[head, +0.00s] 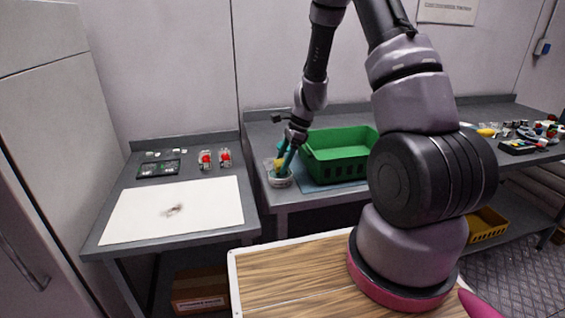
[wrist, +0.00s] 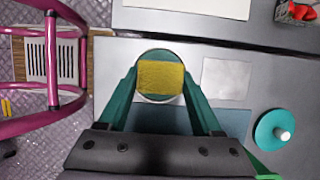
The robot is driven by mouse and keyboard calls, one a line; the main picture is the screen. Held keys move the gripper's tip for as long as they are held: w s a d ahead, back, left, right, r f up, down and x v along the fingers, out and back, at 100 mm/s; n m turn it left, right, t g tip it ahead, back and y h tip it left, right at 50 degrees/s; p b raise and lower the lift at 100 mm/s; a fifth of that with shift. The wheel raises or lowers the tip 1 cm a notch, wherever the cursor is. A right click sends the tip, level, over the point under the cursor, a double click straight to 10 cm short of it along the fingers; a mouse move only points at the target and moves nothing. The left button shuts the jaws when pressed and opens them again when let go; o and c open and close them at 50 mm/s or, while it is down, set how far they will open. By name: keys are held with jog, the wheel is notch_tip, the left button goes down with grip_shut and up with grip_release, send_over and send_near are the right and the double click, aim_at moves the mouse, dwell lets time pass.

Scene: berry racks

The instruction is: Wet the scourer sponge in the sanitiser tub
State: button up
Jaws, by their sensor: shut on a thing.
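The scourer sponge (wrist: 161,77) is a yellow block held between the teal fingers of my gripper (wrist: 160,84). In the head view the sponge (head: 279,163) is a small yellow patch at the fingertips of my gripper (head: 284,160). The sanitiser tub (head: 281,181) is a small round pale container near the front left corner of the right-hand bench. In the wrist view the round tub (wrist: 159,53) lies directly behind the sponge, its rim showing around it. I cannot tell whether the sponge touches the liquid.
A green crate (head: 340,168) stands just right of the tub on a blue mat. A teal disc with a white knob (wrist: 267,134) and a grey square (wrist: 226,79) lie near the tub. The left table holds a white sheet (head: 200,215) with a dark smear, and red-topped items (head: 205,158).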

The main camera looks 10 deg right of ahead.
aim_at(282, 162)
jog(key=shift+f, duration=0.6)
dwell(1.3)
jog(key=shift+r, duration=3.55)
jog(key=shift+s, duration=0.1)
